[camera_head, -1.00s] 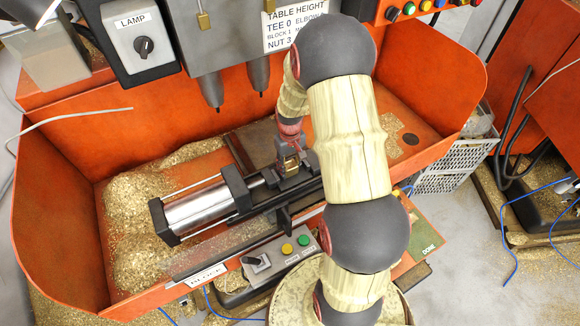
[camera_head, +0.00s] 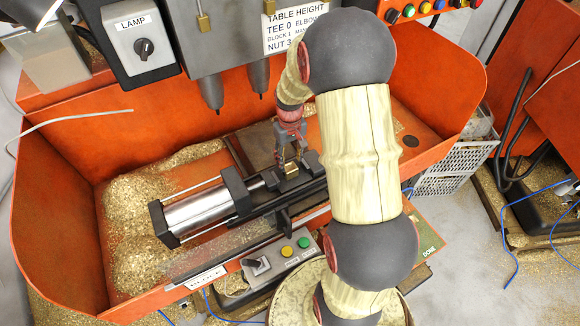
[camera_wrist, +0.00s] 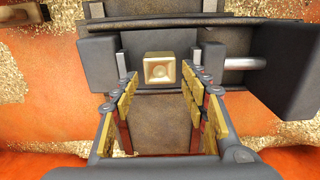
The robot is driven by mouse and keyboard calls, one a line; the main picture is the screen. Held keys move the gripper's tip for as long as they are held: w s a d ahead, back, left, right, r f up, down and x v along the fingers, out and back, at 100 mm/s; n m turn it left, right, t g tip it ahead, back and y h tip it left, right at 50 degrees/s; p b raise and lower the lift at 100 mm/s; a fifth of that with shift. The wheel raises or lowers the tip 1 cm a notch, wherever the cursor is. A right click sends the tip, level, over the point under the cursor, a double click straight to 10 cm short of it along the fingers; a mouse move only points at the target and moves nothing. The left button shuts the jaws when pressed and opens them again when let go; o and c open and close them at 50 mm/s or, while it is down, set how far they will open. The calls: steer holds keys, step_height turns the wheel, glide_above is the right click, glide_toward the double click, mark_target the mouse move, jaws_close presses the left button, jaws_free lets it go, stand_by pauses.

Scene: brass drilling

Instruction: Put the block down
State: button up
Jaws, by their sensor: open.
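The brass block (camera_wrist: 160,68) is a small gold cube with a round recess in its near face. It sits in the vise between the dark jaws, and it also shows in the head view (camera_head: 291,168). My gripper (camera_wrist: 158,90) is open, its two fingers with brass-coloured pads spread apart on either side of the view. The block appears between and beyond the fingertips, apart from them. In the head view my gripper (camera_head: 291,150) is just above the block. The vise (camera_head: 245,190) has a silver cylinder on its left.
Two drill spindles (camera_head: 212,92) hang behind the vise. The orange tray wall (camera_head: 75,140) surrounds the work area, with brass chips (camera_head: 135,220) heaped at left. A button box (camera_head: 280,257) stands in front. A grey crate (camera_head: 455,165) is at right.

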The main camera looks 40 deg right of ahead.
mark_target(290, 167)
steer(key=s+a+r+n+t, duration=0.1)
steer(key=s+a+r, duration=0.1)
steer(key=a+r, duration=0.6)
steer(key=s+a+r+t, duration=0.15)
steer(key=a+r, duration=0.25)
steer(key=r, duration=0.7)
steer(key=s+a+r+t, duration=0.1)
steer(key=s+a+r, duration=0.2)
steer(key=s+a, duration=0.2)
steer(key=s+a+r+n+t, duration=0.1)
steer(key=s+a+r, duration=0.3)
steer(key=s, duration=0.4)
steer(key=shift+s+a+r+t, duration=0.35)
steer(key=shift+a+t, duration=0.2)
steer(key=shift+a, duration=0.25)
steer(key=shift+f, duration=0.1)
